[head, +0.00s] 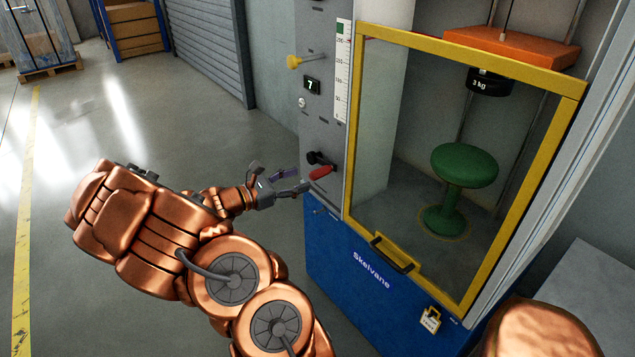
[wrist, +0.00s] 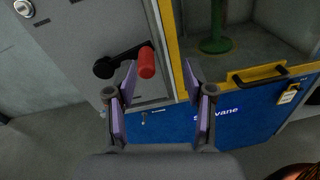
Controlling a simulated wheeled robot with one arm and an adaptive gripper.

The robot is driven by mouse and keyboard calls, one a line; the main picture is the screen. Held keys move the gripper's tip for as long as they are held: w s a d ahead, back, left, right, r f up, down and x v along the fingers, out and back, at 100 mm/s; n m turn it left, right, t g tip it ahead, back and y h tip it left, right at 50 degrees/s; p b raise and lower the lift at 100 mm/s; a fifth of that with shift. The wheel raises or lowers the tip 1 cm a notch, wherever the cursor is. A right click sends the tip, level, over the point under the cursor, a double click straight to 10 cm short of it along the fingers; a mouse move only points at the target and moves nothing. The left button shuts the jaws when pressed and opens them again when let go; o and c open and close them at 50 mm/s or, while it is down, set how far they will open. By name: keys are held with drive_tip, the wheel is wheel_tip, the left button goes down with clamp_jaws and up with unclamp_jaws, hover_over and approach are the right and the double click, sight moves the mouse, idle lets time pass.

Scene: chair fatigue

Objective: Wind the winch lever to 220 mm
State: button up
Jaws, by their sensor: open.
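The winch lever is a black crank (wrist: 112,64) with a red handle (head: 320,172) on the grey panel of the test machine. In the wrist view the red handle (wrist: 146,62) points right of the crank's hub, slightly upward. My gripper (head: 305,178) is just left of the handle in the head view. In the wrist view its purple-padded fingers (wrist: 160,75) are apart, with the handle beyond and near the left fingertip. Whether they touch cannot be told. The vertical scale (head: 342,75) has a green mark near its top; its small figures are hard to read.
A yellow-framed door (head: 352,130) closes the chamber, which holds a green stool (head: 464,166) under a 3 kg weight (head: 489,84) and an orange plate (head: 512,46). A yellow knob (head: 294,62) and a counter showing 7 (head: 312,86) sit above the lever.

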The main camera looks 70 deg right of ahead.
sight(311, 178)
drive_tip(key=d+f+n, duration=0.1)
drive_tip(key=w+d+f+n+h, duration=0.1)
drive_tip(key=f, duration=0.1)
drive_tip(key=shift+w+d+f+t+b, duration=0.1)
drive_tip(key=shift+w+f+t+b, duration=0.05)
drive_tip(key=shift+f+t+b, duration=0.2)
drive_tip(key=shift+d, duration=0.15)
drive_tip(key=shift+x, duration=3.75)
clamp_jaws()
